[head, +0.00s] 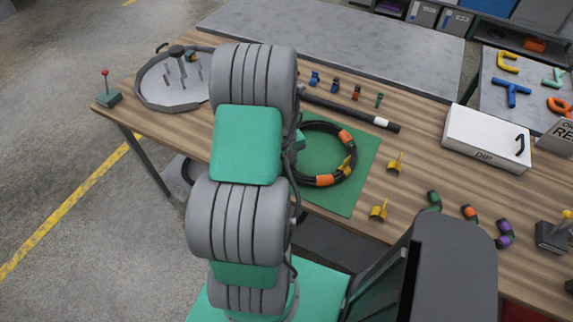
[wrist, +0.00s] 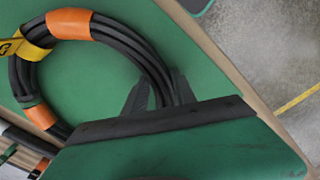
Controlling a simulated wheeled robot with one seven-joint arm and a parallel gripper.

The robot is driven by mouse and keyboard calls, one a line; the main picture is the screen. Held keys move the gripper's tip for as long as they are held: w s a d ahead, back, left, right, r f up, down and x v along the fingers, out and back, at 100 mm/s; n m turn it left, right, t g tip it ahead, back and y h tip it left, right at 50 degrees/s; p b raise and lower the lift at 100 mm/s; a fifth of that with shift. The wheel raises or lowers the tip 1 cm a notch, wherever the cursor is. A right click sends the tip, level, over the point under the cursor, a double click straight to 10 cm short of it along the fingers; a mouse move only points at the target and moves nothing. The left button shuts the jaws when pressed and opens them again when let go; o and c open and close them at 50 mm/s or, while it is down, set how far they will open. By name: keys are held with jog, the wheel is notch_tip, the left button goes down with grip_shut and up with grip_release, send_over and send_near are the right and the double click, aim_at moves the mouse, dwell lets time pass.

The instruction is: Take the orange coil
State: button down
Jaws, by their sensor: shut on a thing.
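The orange coil (head: 345,137) is a ring of black hose with orange bands and a yellow tag. It lies on a green mat (head: 343,203) on the wooden table. In the wrist view the coil (wrist: 68,25) curves from the upper left down to my gripper (wrist: 160,84). My gripper's two dark fingers are shut on the black hose at the coil's right side in that view, with the hose between them. In the head view my arm hides the coil's left edge and most of the gripper.
A white box marked DIP (head: 485,138) stands to the right. Yellow clips (head: 379,211) stand right of the mat. A grey round tray (head: 165,88) is at the left.

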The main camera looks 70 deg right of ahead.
dwell(0.4)
jog(key=c, duration=1.4)
grip_release()
jog(key=shift+d+r, duration=0.1)
jog(key=o, duration=0.5)
jog(key=shift+c, duration=0.2)
